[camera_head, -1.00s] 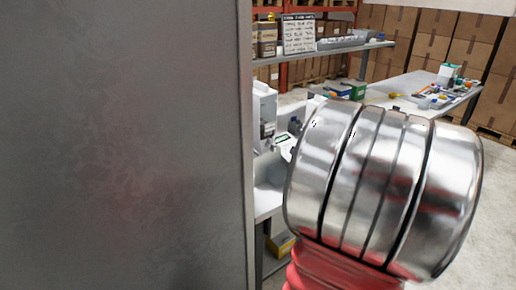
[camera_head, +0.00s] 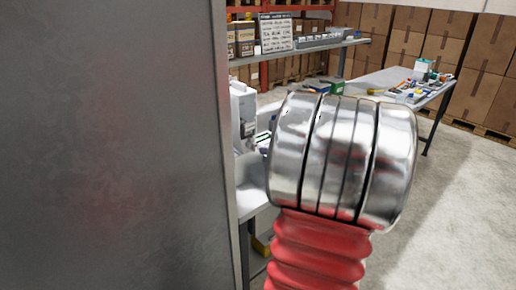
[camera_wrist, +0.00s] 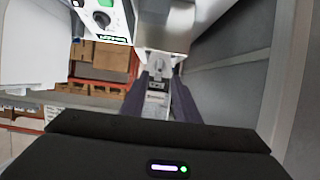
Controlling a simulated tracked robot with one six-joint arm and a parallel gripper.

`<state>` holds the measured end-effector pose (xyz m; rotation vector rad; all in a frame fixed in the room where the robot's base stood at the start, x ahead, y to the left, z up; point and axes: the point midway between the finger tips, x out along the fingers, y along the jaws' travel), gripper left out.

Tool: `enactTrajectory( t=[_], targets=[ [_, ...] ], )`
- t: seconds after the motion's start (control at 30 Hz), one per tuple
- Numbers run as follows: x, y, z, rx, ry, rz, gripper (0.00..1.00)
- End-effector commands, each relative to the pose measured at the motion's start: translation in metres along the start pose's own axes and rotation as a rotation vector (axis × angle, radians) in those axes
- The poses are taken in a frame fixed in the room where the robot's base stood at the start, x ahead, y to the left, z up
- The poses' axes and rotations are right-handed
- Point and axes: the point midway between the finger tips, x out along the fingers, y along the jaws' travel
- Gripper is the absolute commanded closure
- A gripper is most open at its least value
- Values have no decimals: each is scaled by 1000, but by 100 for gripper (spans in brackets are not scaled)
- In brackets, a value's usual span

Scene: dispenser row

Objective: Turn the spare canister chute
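A white dispenser (camera_head: 244,116) stands on the bench just past the grey panel in the head view, partly hidden by the panel and my arm. In the wrist view, a white unit (camera_wrist: 107,18) with a round dark knob and green trim is at the upper left. Beside it is a shiny metal part (camera_wrist: 165,24); I cannot tell whether it is the spare canister chute. My gripper (camera_wrist: 161,75) has its two dark fingers apart, pointing toward the metal part. A small grey piece shows between them; no clear grip on it is visible. My gripper is hidden in the head view.
A large grey panel (camera_head: 110,150) fills the left of the head view, close by. A table (camera_head: 408,98) with small items stands at the back right. A shelf (camera_head: 300,49) and stacked cartons (camera_head: 440,45) are behind. Floor (camera_head: 455,190) is clear at right.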

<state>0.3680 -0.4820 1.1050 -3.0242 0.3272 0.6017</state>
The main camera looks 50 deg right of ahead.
Motion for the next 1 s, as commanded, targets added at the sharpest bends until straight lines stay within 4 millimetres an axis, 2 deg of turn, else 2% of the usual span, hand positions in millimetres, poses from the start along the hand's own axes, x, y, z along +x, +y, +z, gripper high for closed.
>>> enactTrajectory(
  t=[0.3,0.5,0.87,1.0],
  targets=[
    [50,-1,1,1,-1,-2,72],
    [71,0,0,1,0,0,72],
    [75,1,1,2,0,3,72],
    [75,2,1,2,0,3,80]
  ],
)
